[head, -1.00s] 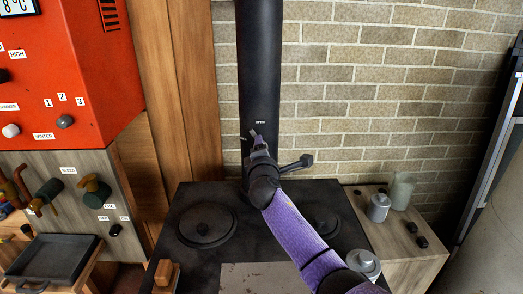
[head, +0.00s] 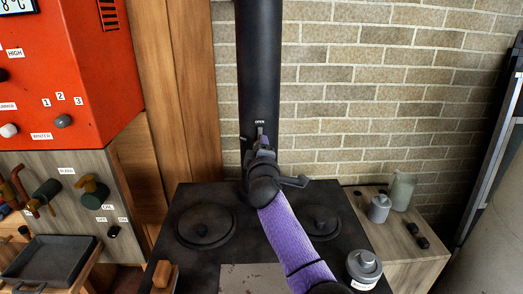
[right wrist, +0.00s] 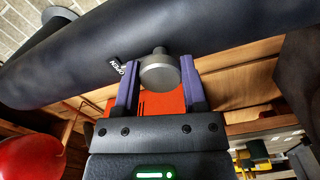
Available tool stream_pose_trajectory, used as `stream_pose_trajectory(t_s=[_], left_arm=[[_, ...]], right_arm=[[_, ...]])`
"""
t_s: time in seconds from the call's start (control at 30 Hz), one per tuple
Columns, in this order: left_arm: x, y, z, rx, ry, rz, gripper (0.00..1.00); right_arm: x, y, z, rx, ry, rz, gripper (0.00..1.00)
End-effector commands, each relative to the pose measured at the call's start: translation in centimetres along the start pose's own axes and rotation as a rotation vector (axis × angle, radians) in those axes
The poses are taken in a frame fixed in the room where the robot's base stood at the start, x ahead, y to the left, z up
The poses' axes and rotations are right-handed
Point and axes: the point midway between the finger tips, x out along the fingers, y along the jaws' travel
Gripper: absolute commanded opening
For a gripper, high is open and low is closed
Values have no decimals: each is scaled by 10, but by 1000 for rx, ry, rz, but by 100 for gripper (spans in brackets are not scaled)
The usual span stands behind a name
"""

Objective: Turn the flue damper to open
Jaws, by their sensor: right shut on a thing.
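The black flue pipe (head: 258,60) rises from the stove top in the head view. It carries a small white OPEN label (head: 261,122). The damper handle (head: 261,131) shows just below that label, near upright; my gripper hides its lower part. In the right wrist view a round grey knob of the damper handle (right wrist: 160,73) sits between my purple fingers, in front of the pipe (right wrist: 200,40). My right gripper (head: 264,145) is shut on the handle. My left gripper is in neither view.
The black stove top (head: 215,195) lies below my arm, with round hotplates and a lidded grey pot (head: 364,266) at right. A grey canister (head: 379,208) and pale jar (head: 402,190) stand on the right cabinet. A red panel (head: 75,60) stands at left.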

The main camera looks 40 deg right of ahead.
Motion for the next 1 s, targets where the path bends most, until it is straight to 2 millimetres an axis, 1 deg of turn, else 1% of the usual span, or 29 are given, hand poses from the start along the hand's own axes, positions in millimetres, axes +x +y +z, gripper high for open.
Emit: stream_pose_trajectory(t_s=[0.03,0.43,0.47,0.5,0.57,0.6,0.63,0.87,0.97,1.0], left_arm=[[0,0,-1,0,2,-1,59],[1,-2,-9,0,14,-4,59],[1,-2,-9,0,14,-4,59],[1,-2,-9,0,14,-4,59],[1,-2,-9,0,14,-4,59],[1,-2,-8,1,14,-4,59],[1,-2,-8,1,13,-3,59],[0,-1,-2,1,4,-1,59],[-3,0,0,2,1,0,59],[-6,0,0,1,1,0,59]], right_arm=[[0,-3,0,5,-1,-6,0],[0,-3,0,10,-2,-7,0],[0,-3,0,10,-2,-7,58],[0,-3,0,10,-1,-7,67],[0,-2,0,9,-1,-6,79],[0,-2,0,9,-1,-5,88],[0,-2,0,9,-1,-5,89],[0,-1,0,8,0,-2,89],[-6,0,-1,8,1,-2,89],[-12,1,-1,8,2,-2,89]])
